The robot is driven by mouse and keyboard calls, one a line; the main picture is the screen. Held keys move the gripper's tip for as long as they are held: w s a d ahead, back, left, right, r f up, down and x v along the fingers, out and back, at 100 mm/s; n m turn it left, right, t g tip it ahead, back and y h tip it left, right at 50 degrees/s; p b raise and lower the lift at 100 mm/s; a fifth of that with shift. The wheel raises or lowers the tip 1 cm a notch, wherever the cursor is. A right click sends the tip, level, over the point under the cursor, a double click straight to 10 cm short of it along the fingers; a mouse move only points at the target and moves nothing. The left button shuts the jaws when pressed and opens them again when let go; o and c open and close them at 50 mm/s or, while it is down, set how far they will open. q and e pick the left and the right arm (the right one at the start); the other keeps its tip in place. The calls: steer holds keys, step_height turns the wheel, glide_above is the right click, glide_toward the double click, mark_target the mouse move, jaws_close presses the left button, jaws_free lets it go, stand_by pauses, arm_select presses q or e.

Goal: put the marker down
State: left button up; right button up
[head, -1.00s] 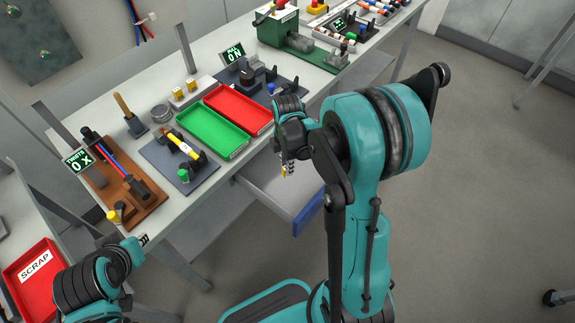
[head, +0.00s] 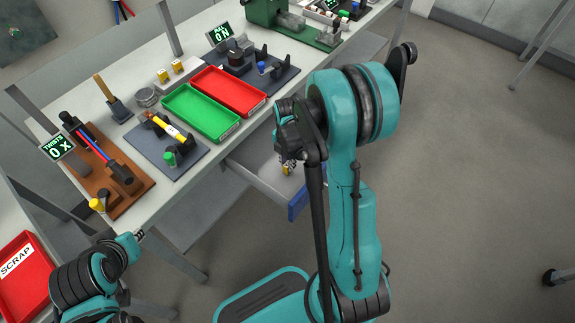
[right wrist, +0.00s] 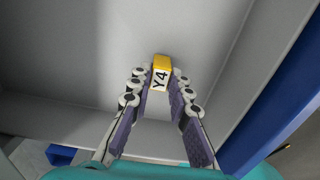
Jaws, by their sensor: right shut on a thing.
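The marker (right wrist: 161,74) is a small yellow block with a white face reading "Y4". It sits between the fingertips of my right gripper (right wrist: 163,84), which is shut on it. In the head view my right gripper (head: 288,167) is over the open grey drawer (head: 258,167), near its blue front (head: 299,203). The wrist view shows grey drawer floor and walls around the marker; I cannot tell whether it touches the floor. My left gripper (head: 138,235) is at the lower left, off the table's front edge, too small to tell open from shut.
A green tray (head: 200,112) and a red tray (head: 228,91) lie on the table above the drawer. A dark fixture (head: 166,143) and a brown wiring board (head: 107,173) stand to the left. A red scrap bin (head: 25,277) is at the lower left.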

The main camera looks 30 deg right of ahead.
steer(key=shift+f, duration=0.4)
steer(key=shift+r, duration=0.1)
steer(key=o, duration=0.3)
steer(key=shift+f, duration=0.2)
steer(key=o, duration=0.4)
steer(key=shift+o, duration=0.2)
steer(key=shift+r, duration=0.15)
